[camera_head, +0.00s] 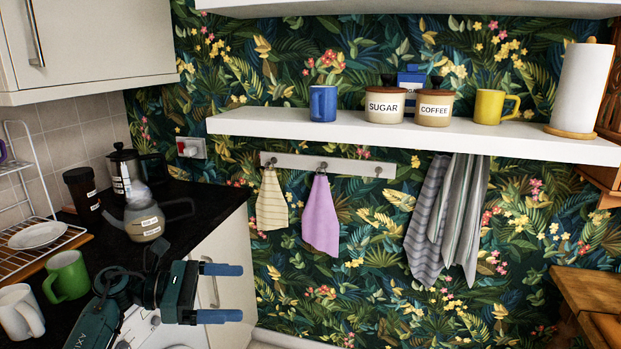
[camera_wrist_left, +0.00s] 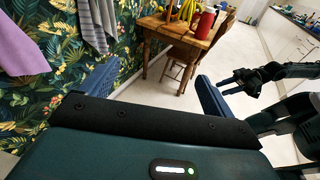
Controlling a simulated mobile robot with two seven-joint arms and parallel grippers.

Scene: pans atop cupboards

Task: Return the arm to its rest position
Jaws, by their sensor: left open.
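My left gripper (camera_head: 241,292) is in the lower left of the head view, in front of the counter's end and a white cupboard front. Its two blue fingers are spread apart and point right, with nothing between them. In the left wrist view, its fingers (camera_wrist_left: 155,92) stand wide apart at both sides with open room ahead. My right gripper (camera_wrist_left: 232,83) shows small and dark at the right of the left wrist view, apart from the left one. Whether its jaws are parted is too small to tell.
The dark counter (camera_head: 192,195) holds a kettle (camera_head: 145,216), a green mug (camera_head: 67,276) and a white mug (camera_head: 20,312) near my left arm. A white shelf (camera_head: 260,125) is above. A wooden table (camera_wrist_left: 180,32) with bananas stands beyond; pale floor (camera_wrist_left: 245,50) is open beside it.

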